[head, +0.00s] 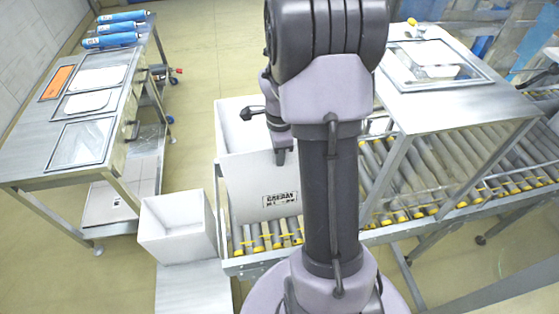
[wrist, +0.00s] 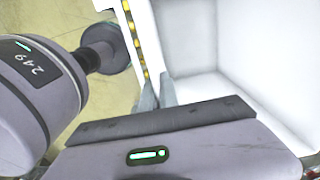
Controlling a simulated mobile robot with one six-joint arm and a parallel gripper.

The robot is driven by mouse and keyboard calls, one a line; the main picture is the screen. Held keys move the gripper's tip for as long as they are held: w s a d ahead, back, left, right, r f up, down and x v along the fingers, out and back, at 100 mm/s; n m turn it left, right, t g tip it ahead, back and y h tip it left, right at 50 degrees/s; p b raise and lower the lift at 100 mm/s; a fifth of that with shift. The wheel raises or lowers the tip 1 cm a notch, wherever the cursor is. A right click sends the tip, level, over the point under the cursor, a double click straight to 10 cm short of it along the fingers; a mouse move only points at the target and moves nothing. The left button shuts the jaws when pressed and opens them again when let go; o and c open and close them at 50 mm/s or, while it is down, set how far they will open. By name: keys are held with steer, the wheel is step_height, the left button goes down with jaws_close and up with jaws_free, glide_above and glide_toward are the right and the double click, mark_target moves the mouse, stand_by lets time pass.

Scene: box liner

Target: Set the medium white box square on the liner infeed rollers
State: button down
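The larger open-topped white box (head: 245,180), with a dark printed label on its front, is over the left end of the infeed rollers (head: 262,238). I take it as the medium box. It looks upright and slightly turned to the rollers; its base contact is unclear.
A smaller open white box (head: 178,228) stands on a low metal stand (head: 195,288) at lower left. A steel bench (head: 30,150) with blue rolls (head: 108,40) is at left. A steel table (head: 470,103) stands over the rollers at right. Clear floor lies behind.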

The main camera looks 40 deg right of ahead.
steer(key=shift+f, duration=0.9)
steer(key=shift+f+b, duration=0.15)
steer(key=shift+b, duration=0.2)
steer(key=c, duration=1.6)
jaws_free()
